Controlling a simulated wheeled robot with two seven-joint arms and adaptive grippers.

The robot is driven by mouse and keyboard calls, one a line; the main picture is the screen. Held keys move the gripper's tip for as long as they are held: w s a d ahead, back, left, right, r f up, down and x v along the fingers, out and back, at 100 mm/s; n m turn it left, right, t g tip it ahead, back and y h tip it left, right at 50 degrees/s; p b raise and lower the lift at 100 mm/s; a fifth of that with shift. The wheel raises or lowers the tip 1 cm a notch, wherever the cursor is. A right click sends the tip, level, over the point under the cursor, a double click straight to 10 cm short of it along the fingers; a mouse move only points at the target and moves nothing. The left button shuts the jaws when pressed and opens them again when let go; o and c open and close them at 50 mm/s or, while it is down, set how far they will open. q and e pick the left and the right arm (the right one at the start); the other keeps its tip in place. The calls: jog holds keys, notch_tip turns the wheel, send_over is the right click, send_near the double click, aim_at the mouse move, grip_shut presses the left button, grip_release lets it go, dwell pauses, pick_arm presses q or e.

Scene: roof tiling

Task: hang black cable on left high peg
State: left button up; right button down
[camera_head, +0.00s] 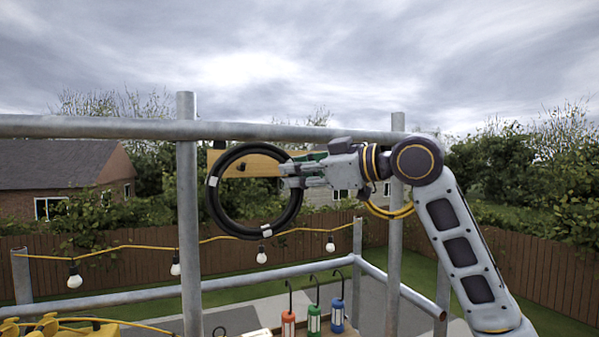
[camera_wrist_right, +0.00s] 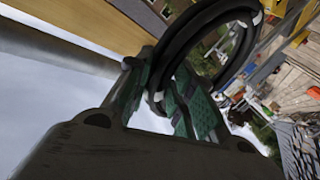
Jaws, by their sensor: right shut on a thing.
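The black cable (camera_head: 213,205) is a coiled ring with white ties, hanging upright in front of a wooden board (camera_head: 262,164). My right gripper (camera_head: 292,171) is shut on the right side of the ring. In the right wrist view the black cable (camera_wrist_right: 178,52) passes between the green fingers of the right gripper (camera_wrist_right: 160,98). A small dark spot shows on the board inside the ring, but I cannot tell whether it is the left high peg. I cannot tell whether the ring is around a peg or only in front of it. My left gripper is out of view.
A grey upright pole (camera_head: 188,230) stands just left of the ring, and a horizontal rail (camera_head: 90,127) runs above it. A yellow cable (camera_head: 390,213) hangs behind my right arm. Red, green and blue hooked lamps (camera_head: 314,319) stand below. A bulb string (camera_head: 130,249) crosses behind.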

jog(key=w+a+f+p, duration=0.1)
jog(key=w+a+p, duration=0.1)
jog(key=w, duration=0.7)
jog(key=shift+a+f, duration=0.4)
jog(key=shift+a, duration=0.05)
dwell(1.6)
jog(key=shift+f, duration=0.15)
dwell(0.3)
dwell(0.4)
jog(key=c, duration=1.2)
grip_release()
jog(key=shift+o, duration=0.2)
jog(key=shift+f, duration=0.15)
jog(key=shift+d, duration=0.1)
